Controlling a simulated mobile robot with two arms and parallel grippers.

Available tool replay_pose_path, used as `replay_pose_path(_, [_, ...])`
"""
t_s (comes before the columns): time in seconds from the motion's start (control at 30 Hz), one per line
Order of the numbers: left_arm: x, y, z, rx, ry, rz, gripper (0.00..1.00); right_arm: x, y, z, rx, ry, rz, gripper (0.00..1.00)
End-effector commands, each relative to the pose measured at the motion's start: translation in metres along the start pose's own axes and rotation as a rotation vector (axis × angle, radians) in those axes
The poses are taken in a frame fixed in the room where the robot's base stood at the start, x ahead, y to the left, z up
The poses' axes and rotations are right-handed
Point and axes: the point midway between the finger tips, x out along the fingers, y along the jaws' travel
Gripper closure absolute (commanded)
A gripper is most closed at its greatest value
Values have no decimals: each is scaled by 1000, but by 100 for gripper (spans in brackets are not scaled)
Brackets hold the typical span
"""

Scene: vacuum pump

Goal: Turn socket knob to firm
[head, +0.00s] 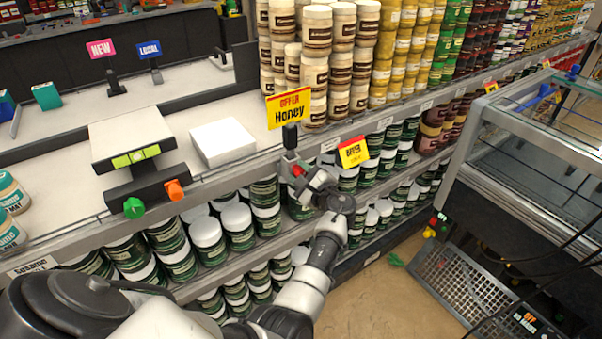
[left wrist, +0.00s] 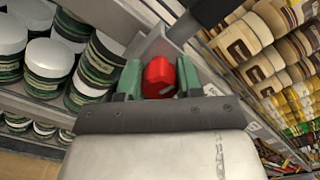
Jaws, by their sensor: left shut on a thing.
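A red knob (head: 297,170) sits on a small grey socket box (head: 287,158) at the shelf edge, below the yellow "Offer Honey" sign. A black block (head: 290,135) stands on top of the box. My left gripper (head: 302,177) reaches up to the knob from the front. In the left wrist view the red knob (left wrist: 159,77) lies between the two green fingers of my left gripper (left wrist: 160,72), which is shut on it. The knob's markings are too small to read. My right gripper is not in view.
Stacked jars (head: 237,222) fill the shelves below and beside the socket. A scale (head: 130,140) with green and orange knobs and a white box (head: 222,142) stand to the left. A glass-topped counter (head: 540,130) stands right. The floor (head: 370,300) between is mostly clear.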

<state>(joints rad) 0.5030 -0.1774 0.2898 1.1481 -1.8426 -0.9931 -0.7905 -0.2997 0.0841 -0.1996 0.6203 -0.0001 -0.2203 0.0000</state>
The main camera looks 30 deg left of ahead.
Motion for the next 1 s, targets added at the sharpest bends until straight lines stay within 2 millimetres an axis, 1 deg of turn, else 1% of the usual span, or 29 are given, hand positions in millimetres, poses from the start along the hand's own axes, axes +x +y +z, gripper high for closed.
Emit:
replay_pose_path(0.17, [0,-1,1,60,-1,0,88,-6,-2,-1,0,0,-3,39])
replay_pose_path(0.37, [0,-2,2,198,-1,-1,88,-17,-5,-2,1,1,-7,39])
replay_pose_path(1.0, [1,-4,3,802,-3,0,88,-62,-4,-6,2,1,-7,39])
